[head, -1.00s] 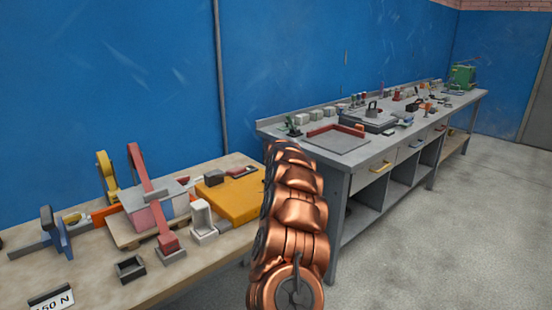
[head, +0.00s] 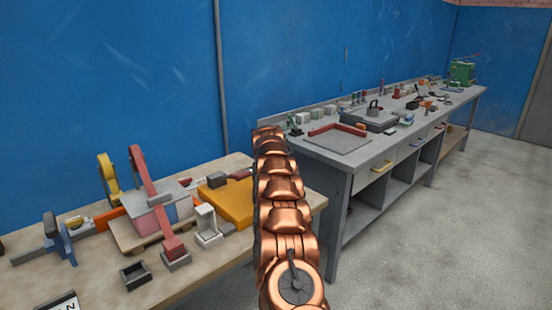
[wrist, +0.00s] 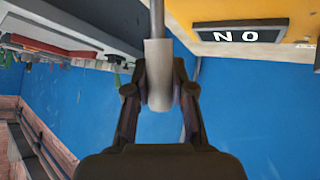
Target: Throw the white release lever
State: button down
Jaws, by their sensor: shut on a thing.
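In the wrist view, my gripper (wrist: 160,88) is closed around a pale grey-white handle, the white release lever (wrist: 158,65). A thin grey rod runs from the handle to the top edge of that view. The fingers touch the handle from both sides. In the head view my copper-coloured arm reaches toward the gap between the two tables. My gripper and the held handle are hidden there.
The head view shows a wooden table with a red lever arm (head: 153,199), a yellow clamp (head: 109,179), a blue clamp (head: 63,240), a white block (head: 207,223) and a dark open box (head: 135,276). A grey workbench (head: 342,168) stands right. Floor at right is clear.

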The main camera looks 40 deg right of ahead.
jog(key=shift+w+r, duration=0.15)
jog(key=shift+r, duration=0.45)
jog(key=c, duration=1.2)
grip_release()
jog(key=shift+f, duration=0.1)
jog(key=shift+c, duration=0.2)
jog(key=shift+o, duration=1.4)
jog(key=shift+f, duration=0.35)
jog(key=shift+s+a, duration=0.15)
jog(key=shift+s, duration=0.05)
jog(key=v, duration=1.1)
jog(key=shift+s+r, duration=0.15)
jog(key=shift+r, duration=0.25)
